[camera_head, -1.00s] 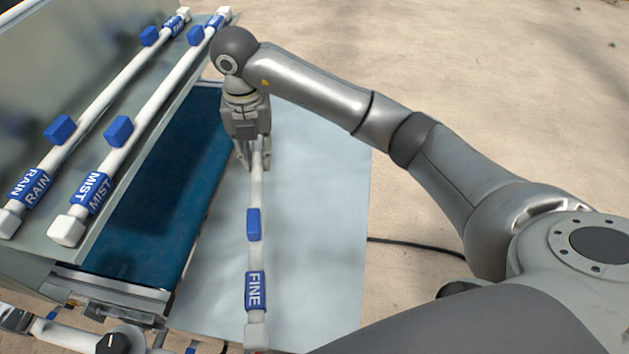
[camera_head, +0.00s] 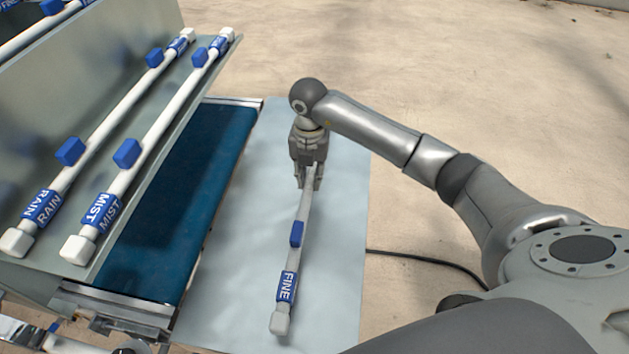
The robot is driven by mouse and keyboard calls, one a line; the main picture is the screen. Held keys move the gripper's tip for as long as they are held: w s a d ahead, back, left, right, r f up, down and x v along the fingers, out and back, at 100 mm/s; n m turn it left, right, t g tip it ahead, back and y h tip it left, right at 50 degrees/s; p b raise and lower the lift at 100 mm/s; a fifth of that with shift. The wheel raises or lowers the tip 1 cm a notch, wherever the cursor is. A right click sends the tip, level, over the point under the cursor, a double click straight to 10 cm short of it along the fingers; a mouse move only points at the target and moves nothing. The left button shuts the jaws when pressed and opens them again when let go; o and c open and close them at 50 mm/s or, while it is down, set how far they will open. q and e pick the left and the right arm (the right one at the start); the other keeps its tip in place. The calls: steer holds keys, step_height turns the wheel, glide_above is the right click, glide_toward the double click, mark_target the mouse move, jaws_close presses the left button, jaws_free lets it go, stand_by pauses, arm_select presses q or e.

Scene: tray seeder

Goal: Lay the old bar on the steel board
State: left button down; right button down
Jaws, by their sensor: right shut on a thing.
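The old bar (camera_head: 303,208) is a white tube with a blue block, a blue FINE label and a white end cap. My right gripper (camera_head: 309,182) is shut on it toward its far end, and the near end points toward me. The bar shows over the pale steel board (camera_head: 230,295), within its outline; I cannot tell whether it touches the board or hangs just above it. The bar's far end is hidden by the gripper. My left gripper is not in view.
A blue belt (camera_head: 180,205) runs along the board's left side. A grey rack (camera_head: 45,275) at the left bears the RAIN bar (camera_head: 105,130) and the MIST bar (camera_head: 160,125). A black cable (camera_head: 425,258) lies on the floor at the board's right.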

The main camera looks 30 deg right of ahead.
steer(key=shift+d+f, duration=0.2)
steer(key=shift+f, duration=0.05)
steer(key=f, duration=0.1)
steer(key=f+p, duration=0.1)
steer(key=f, duration=0.1)
steer(key=shift+d, duration=0.4)
steer(key=shift+f+p, duration=0.3)
steer(key=shift+f, duration=0.2)
steer(key=shift+f, duration=0.1)
steer(key=c, duration=1.3)
jaws_free()
steer(key=shift+o, duration=0.2)
